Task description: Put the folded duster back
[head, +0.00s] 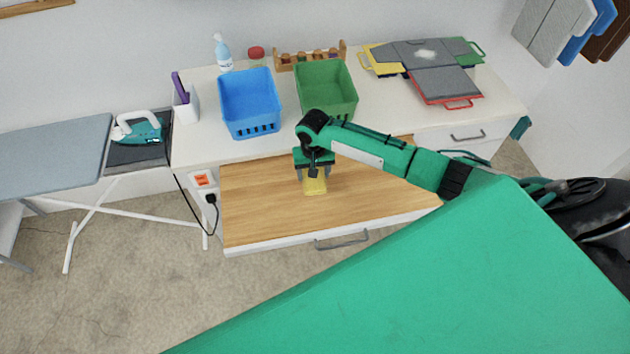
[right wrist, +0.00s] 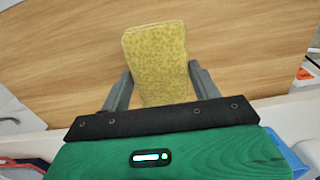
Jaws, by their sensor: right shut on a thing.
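The folded duster is a yellow, speckled cloth (head: 315,187); it also shows in the right wrist view (right wrist: 157,62). My right gripper (head: 313,180) is shut on it, with a finger on either side in the right wrist view (right wrist: 158,85). The duster is over the wooden bottom of an open drawer (head: 260,205); I cannot tell whether it touches the wood. The drawer is pulled out from the white counter and looks otherwise empty. My left gripper is not in view.
On the counter (head: 390,115) stand a blue basket (head: 249,103), a green basket (head: 326,90), a spray bottle (head: 222,52) and a white holder (head: 185,103). Coloured boards (head: 440,82) lie at the right. An iron (head: 140,128) rests beside an ironing board (head: 50,155) at the left.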

